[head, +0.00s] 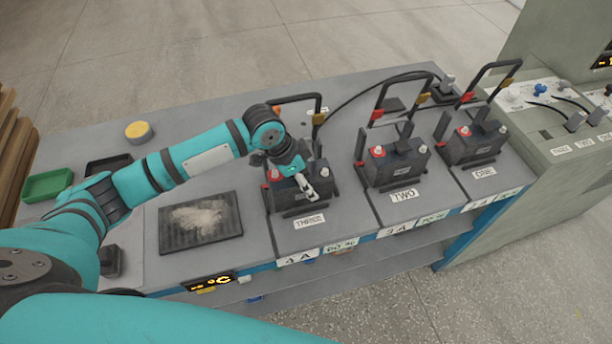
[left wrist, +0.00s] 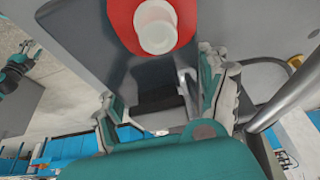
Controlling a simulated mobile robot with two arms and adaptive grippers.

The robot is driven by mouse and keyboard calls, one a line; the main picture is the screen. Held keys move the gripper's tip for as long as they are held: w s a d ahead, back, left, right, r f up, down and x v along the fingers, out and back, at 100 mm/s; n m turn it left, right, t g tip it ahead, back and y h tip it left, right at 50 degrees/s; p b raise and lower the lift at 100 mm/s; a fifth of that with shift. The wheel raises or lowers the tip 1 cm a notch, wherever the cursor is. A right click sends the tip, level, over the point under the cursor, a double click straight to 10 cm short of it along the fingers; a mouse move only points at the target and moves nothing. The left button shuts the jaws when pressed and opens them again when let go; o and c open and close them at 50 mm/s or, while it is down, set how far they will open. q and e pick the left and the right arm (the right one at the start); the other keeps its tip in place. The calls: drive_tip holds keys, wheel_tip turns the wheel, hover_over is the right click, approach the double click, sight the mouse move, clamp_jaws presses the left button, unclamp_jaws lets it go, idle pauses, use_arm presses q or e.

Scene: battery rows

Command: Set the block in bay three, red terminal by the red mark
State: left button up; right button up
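The dark block (head: 290,193) stands upright at bay three, behind the label THREE (head: 309,222). Its red terminal (head: 274,174) is on its left side; the left wrist view shows a red-collared pale post (left wrist: 155,28) close up. A small red patch (head: 264,186) shows at the bay's left edge; my arm and gripper hide much of the bay. My left gripper (head: 306,187) is over the block's top. In the left wrist view its fingers (left wrist: 165,105) are apart, with dark surfaces behind the gap; contact with the block is unclear. My right gripper is not in view.
Similar blocks stand in bay two (head: 395,167) and bay one (head: 473,146), with raised bars above. A ridged mat (head: 178,239) with pale powder, a green tray (head: 46,185) and a yellow-topped tin (head: 138,131) are left. A cable runs behind the bays.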

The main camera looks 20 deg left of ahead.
use_arm(q)
drive_tip(key=shift+r, duration=0.1)
drive_tip(key=v, duration=0.5)
drive_tip(key=shift+a+r+b, duration=0.1)
drive_tip(key=shift+r+b, duration=0.1)
drive_tip(key=shift+b, duration=0.1)
drive_tip(key=s+a+b, duration=0.2)
drive_tip(key=s+a, duration=0.4)
drive_tip(key=a, duration=0.3)
drive_tip(key=shift+s+a+f, duration=0.15)
drive_tip(key=shift+s+a, duration=0.2)
drive_tip(key=shift+a, duration=0.05)
drive_tip(key=o, duration=0.5)
